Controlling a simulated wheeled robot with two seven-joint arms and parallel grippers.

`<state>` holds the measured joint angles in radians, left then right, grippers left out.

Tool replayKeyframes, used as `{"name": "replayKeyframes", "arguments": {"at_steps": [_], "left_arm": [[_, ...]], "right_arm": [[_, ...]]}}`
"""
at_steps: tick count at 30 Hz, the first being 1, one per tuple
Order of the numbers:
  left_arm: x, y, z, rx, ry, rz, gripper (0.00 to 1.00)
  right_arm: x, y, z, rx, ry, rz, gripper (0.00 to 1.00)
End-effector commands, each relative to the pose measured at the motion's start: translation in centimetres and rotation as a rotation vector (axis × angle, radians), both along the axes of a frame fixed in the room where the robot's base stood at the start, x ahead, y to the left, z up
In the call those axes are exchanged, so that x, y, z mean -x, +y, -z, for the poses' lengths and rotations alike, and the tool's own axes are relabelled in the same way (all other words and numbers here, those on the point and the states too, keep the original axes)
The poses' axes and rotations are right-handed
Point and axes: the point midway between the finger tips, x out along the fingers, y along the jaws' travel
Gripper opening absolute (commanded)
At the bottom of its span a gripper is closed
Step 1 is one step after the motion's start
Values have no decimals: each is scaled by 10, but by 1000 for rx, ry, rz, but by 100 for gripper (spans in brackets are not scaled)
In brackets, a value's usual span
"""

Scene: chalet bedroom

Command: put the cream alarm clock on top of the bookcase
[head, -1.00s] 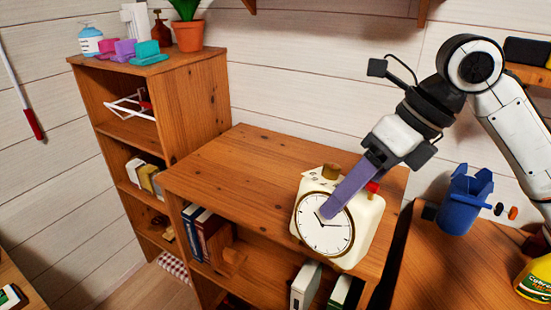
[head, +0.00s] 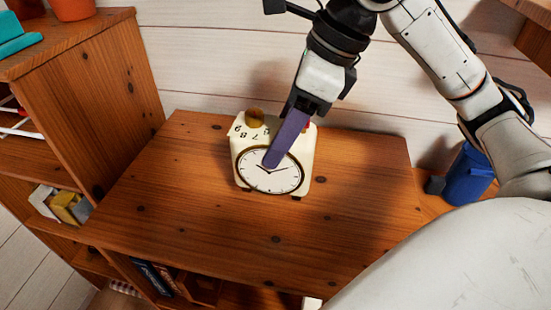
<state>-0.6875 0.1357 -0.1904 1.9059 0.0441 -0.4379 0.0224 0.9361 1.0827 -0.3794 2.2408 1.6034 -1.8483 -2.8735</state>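The cream alarm clock (head: 246,181) is upright, its round white face toward me, over the middle of the wooden top of the low bookcase (head: 190,235). Its small dark feet are at or just above the wood; I cannot tell whether they touch. My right gripper (head: 275,150) comes down from above with one purple finger across the clock's face. The other finger is hidden behind the clock, and the grip appears closed around its body. My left gripper is not in view.
A taller wooden shelf unit (head: 95,85) stands at the left, with a teal item (head: 15,38) and a pot (head: 72,8) on top. The bookcase top is clear around the clock. A blue container (head: 467,178) stands at the right. The plank wall is behind.

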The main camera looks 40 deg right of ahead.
Motion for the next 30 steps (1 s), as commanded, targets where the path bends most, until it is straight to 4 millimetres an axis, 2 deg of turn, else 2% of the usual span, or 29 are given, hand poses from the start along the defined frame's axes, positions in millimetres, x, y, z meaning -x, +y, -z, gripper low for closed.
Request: {"name": "replayKeyframes", "arguments": {"at_steps": [11,20,21,24,30], "left_arm": [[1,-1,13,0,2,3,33],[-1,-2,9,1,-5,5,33],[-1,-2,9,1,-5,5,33],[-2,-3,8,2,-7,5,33],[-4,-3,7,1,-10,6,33]], "right_arm": [[0,0,46,-1,-1,1,16],[-1,0,47,-3,-4,0,16],[0,0,49,-1,-2,0,59],[0,0,48,-1,-2,0,75],[0,0,48,-1,-2,0,75]]}}
